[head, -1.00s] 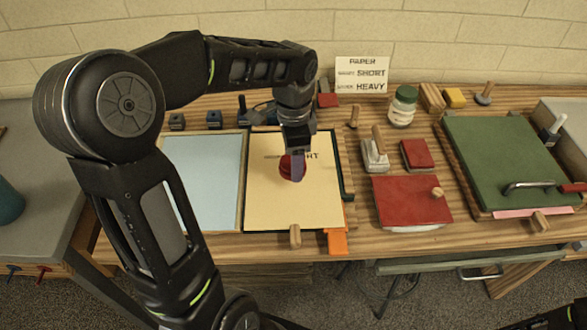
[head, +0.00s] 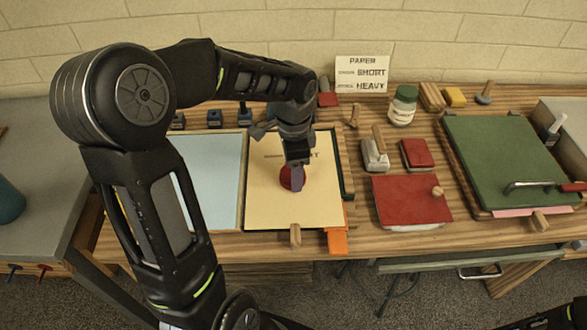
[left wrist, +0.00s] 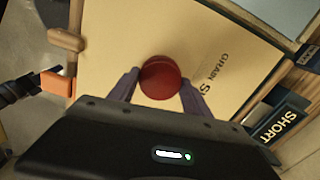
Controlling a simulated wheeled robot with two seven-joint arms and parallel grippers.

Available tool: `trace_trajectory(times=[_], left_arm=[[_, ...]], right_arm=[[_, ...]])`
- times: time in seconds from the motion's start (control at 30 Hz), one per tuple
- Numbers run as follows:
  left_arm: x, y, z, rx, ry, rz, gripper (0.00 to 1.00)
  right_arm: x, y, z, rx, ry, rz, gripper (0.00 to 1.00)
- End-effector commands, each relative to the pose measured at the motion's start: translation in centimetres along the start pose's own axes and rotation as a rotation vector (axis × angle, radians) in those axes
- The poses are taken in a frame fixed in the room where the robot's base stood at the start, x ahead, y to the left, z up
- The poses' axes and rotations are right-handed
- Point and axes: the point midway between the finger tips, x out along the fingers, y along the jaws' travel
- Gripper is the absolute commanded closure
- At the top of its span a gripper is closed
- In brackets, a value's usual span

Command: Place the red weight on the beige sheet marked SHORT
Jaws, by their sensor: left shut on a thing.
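The red weight (head: 290,177), round and knob-like, is over the beige sheet (head: 268,205), just below the printed word SHORT. My left gripper (head: 294,182) is shut on it; in the left wrist view the two fingers (left wrist: 160,88) stand on either side of the weight (left wrist: 161,72). The fingers hide part of the weight in the head view. I cannot tell whether its underside touches the sheet. The beige sheet (left wrist: 115,45) also lies below it in the left wrist view, its print partly covered. My right gripper is not seen clearly.
A pale blue tray (head: 208,175) lies left of the sheet. A wooden peg (head: 295,236) and an orange tab (head: 337,241) are at the sheet's front edge. A sign (head: 361,75) stands behind.

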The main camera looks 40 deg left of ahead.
Motion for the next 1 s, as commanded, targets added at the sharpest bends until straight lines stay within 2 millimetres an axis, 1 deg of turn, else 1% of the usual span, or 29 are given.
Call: trace_trajectory(times=[0.03, 0.2, 0.3, 0.5, 0.67, 0.77, 0.87, 1.0], left_arm=[[0.1, 0.0, 0.0, 0.0, 0.0, 0.0, 0.42], [0.1, 0.0, 0.0, 0.0, 0.0, 0.001, 0.28], [0.1, 0.0, 0.0, 0.0, -0.001, 0.001, 0.21], [0.1, 0.0, 0.0, 0.0, -0.001, 0.001, 0.21], [-0.5, 0.0, 0.0, 0.0, 0.0, -0.001, 0.21], [-1.5, 0.0, -0.1, 0.001, 0.001, -0.002, 0.21], [-3.2, -0.1, 0.0, 0.0, 0.002, -0.004, 0.21], [-6.1, -0.1, -0.1, 0.0, 0.003, -0.004, 0.21]], right_arm=[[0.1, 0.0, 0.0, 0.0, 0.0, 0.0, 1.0], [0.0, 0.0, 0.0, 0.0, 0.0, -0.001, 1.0], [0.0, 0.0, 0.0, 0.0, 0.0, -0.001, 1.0], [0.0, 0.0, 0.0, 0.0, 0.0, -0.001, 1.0], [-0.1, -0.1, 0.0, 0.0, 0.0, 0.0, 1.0], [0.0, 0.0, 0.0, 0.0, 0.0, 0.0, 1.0], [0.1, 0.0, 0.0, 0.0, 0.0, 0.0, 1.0], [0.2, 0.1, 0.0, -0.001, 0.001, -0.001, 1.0]])
